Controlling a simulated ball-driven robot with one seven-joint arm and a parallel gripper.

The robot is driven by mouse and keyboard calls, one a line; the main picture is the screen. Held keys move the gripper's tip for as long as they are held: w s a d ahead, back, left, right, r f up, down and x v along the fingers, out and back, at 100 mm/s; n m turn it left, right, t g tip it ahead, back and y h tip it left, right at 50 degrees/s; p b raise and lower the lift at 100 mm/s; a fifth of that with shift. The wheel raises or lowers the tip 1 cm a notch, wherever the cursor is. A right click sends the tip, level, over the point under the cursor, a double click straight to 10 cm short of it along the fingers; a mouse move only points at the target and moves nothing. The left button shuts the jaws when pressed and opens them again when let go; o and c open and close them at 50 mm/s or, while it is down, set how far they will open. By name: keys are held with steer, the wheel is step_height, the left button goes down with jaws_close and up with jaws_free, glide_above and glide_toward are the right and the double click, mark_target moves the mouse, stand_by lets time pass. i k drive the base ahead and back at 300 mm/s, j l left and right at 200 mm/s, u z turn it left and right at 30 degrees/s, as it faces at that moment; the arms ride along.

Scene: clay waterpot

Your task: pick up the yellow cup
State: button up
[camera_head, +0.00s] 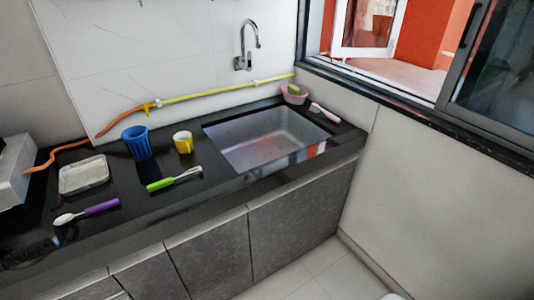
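The yellow cup (183,143) stands upright on the dark countertop (190,200), close to the left edge of the sink. It is small, with a pale inside showing at its open top. A taller blue cup (137,143) stands a short way to its left. My gripper is not in view, so its state and its distance from the cup do not show.
A green-handled utensil (174,179) lies in front of the cup. The sink (262,140) is right. A yellow-orange hose (200,94) runs behind.

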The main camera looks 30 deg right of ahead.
mark_target(185, 145)
steer(key=z, duration=0.35)
steer(key=i+j+z, duration=0.2)
steer(key=z, duration=0.15)
steer(key=i+j+z, duration=0.1)
steer(key=j+z, duration=0.25)
steer(key=i+j+z, duration=0.15)
steer(key=z, duration=0.2)
